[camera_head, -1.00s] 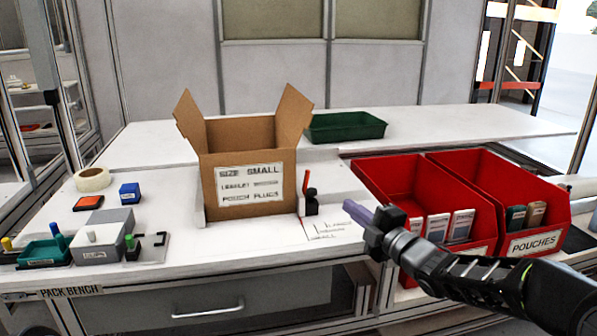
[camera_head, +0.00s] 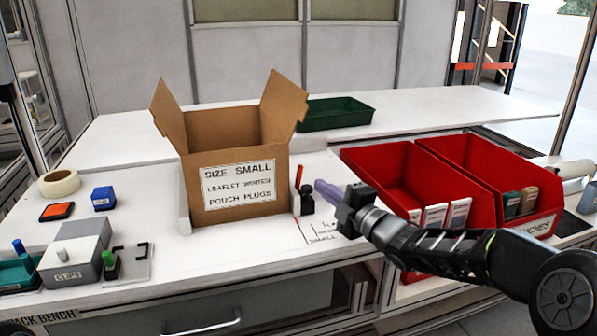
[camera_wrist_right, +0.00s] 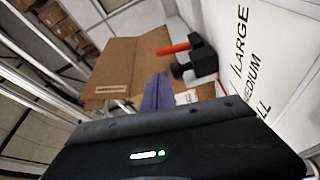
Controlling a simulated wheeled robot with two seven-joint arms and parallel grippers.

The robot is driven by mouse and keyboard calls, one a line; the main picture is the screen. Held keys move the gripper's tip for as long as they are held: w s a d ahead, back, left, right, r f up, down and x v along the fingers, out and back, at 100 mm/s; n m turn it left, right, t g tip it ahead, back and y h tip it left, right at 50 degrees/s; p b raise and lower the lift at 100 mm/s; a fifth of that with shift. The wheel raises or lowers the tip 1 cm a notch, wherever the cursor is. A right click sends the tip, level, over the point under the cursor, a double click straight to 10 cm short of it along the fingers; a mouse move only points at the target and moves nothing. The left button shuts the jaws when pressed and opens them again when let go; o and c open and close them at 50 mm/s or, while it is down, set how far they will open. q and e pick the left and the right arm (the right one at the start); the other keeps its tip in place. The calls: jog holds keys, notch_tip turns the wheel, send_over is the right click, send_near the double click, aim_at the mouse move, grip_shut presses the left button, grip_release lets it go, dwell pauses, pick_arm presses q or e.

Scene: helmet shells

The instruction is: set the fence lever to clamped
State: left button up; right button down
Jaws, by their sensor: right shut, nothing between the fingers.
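The fence lever (camera_head: 298,178) is a red handle on a black base block (camera_head: 306,201), at the right side of the cardboard box. In the head view the red handle stands nearly upright. The lever also shows in the right wrist view (camera_wrist_right: 176,48), with its black knob and block beside it. My right gripper (camera_head: 326,191) has its purple fingers shut and empty, just to the right of the black block. In the wrist view its fingertips (camera_wrist_right: 157,80) lie just short of the lever; I cannot tell whether they touch it. My left gripper is not in view.
The open cardboard box (camera_head: 238,186) stands left of the lever. Red bins (camera_head: 383,195) with pouches stand close on the right, under my right arm. A green tray (camera_head: 335,112) lies behind. Size markings (camera_head: 322,233) are on the bench in front of the lever.

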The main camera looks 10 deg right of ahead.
aim_at(299, 171)
jog(key=x, duration=0.9)
jog(key=shift+w+a, duration=0.15)
jog(key=shift+w, duration=0.2)
jog(key=shift+d+b, duration=0.3)
jog(key=shift+d, duration=0.15)
jog(key=shift+d+f+b, duration=0.25)
jog(key=shift+d+b, duration=0.35)
jog(key=shift+d, duration=0.15)
jog(key=shift+d+f+m+t+b, duration=0.3)
jog(key=shift+d+m+b, duration=0.15)
jog(key=shift+m, duration=0.25)
jog(key=shift+w+d+f+b, duration=0.1)
jog(key=shift+d+f+b, duration=0.15)
jog(key=shift+d+b, duration=0.25)
jog(key=shift+d, duration=0.1)
notch_tip(299, 171, up, 10)
jog(key=p, duration=0.3)
